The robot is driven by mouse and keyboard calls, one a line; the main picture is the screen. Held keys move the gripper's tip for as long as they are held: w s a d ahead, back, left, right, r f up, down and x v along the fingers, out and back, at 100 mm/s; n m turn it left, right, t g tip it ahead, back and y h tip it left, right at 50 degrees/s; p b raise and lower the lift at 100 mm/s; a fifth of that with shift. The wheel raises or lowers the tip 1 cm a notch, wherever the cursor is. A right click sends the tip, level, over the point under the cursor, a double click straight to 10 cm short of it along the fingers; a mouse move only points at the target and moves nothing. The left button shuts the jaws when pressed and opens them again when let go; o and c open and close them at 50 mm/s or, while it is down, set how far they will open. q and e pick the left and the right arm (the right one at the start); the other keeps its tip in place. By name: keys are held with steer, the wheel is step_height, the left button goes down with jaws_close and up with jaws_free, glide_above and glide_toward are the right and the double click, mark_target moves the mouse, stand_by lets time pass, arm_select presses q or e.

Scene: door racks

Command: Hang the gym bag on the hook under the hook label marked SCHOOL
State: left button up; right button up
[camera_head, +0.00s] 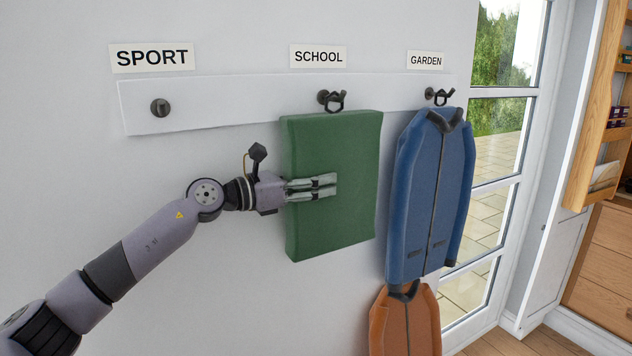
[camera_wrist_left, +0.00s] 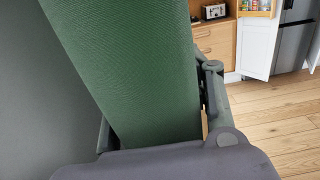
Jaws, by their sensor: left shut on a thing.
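The green gym bag (camera_head: 352,150) hangs upright in front of the white rail, below the SCHOOL label (camera_head: 318,57). Its dark loop (camera_head: 335,102) is at the SCHOOL hook (camera_head: 323,97); I cannot tell whether the loop is over the hook or just in front of it. My left gripper (camera_head: 334,186) comes in from the left and is shut on the bag, with its fingers across the bag's upper middle. The bag (camera_wrist_left: 140,80) fills the middle of the left wrist view, between the fingers. My right gripper is not in view.
The SPORT label (camera_head: 151,57) is above an empty hook (camera_head: 160,107) at the left. A blue jacket (camera_head: 430,190) hangs at the GARDEN hook (camera_head: 437,95), close right of the bag. An orange garment (camera_head: 405,325) is below it. A glass door (camera_head: 497,170) stands further right.

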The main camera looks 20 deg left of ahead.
arm_select(q)
steer(key=shift+r, duration=0.1)
steer(key=o, duration=1.4)
steer(key=shift+s, duration=0.1)
steer(key=shift+o, duration=0.7)
steer(key=shift+f, duration=0.2)
steer(key=v, duration=1.2)
steer(key=shift+r, duration=0.2)
